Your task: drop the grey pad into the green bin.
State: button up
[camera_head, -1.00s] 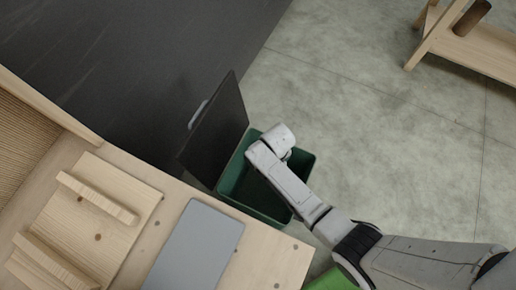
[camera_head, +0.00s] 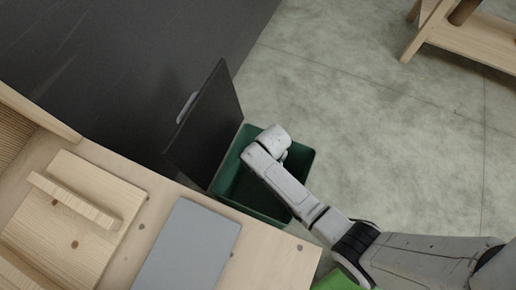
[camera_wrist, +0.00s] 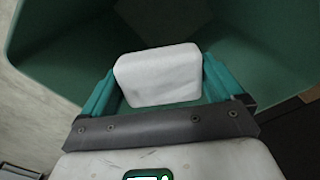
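The green bin (camera_head: 302,165) stands on the floor beside the wooden bench. My gripper (camera_wrist: 158,85) points down over the bin's opening, and the bin's green walls (camera_wrist: 60,50) surround it in the wrist view. Its teal fingers are on both sides of a pale grey, rounded block, which I take to be the grey pad (camera_wrist: 158,72). The fingers appear closed on its sides. In the head view my arm hides the fingers, the pad and part of the bin.
A dark upright panel with a handle (camera_head: 208,125) stands close at the bin's left. The wooden bench (camera_head: 270,255) carries a flat blue-grey sheet (camera_head: 187,250) and a ridged wooden board (camera_head: 75,215). A wooden stand (camera_head: 465,40) is far right. Concrete floor (camera_head: 390,135) lies clear between.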

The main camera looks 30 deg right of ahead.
jog(key=shift+o, duration=0.4)
notch_tip(320, 180, up, 10)
jog(key=shift+r+p, duration=0.15)
jog(key=shift+p, duration=1.05)
jog(key=shift+r, duration=0.25)
jog(key=shift+s, duration=0.1)
